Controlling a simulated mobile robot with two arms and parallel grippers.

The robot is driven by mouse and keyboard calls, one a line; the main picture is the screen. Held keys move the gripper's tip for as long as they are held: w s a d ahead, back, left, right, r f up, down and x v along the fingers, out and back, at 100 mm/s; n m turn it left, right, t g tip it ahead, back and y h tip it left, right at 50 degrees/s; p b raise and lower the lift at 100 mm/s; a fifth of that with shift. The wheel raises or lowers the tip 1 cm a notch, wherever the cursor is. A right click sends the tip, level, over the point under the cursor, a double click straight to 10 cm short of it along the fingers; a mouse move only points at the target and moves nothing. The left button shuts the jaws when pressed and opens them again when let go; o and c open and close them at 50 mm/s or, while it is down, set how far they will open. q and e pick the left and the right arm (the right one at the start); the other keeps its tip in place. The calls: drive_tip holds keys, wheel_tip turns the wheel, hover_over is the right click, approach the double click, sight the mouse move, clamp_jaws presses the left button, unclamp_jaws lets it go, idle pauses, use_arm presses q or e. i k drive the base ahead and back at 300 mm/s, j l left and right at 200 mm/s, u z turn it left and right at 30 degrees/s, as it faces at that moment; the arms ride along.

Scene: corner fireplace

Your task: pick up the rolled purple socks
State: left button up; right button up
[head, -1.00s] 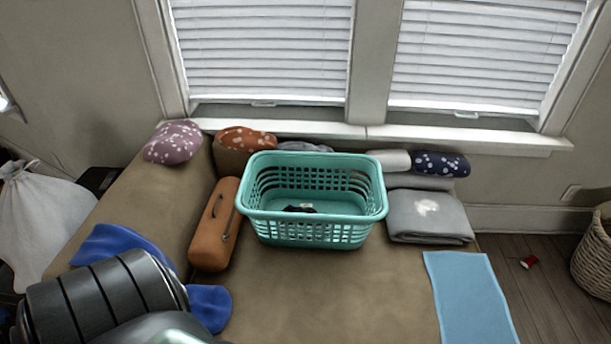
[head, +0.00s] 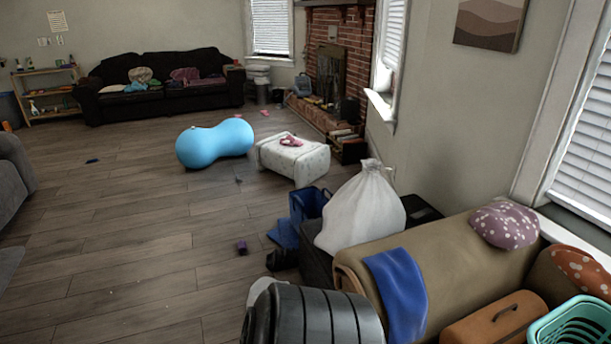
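A small purple bundle (head: 242,247) lies alone on the wooden floor in the head view, left of the blue bin and the couch. It looks like the rolled purple socks, but it is too small to make out a fold. Neither of my grippers shows.
A blue bin (head: 308,205), blue cloth (head: 284,234) and white sack (head: 362,212) stand right of the bundle. A tan couch (head: 450,262) is at right. A light-blue peanut ball (head: 214,143) and white ottoman (head: 292,160) stand farther back. Floor to the left is largely clear.

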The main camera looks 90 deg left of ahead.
sight(242, 246)
drive_tip(key=u, duration=3.3)
drive_tip(key=i+j+u, duration=0.1)
drive_tip(key=i+u, duration=0.15)
drive_tip(key=i, duration=0.35)
drive_tip(key=i+j, duration=0.1)
drive_tip(key=i, duration=0.85)
drive_tip(key=i+j, duration=0.15)
drive_tip(key=i, duration=0.8)
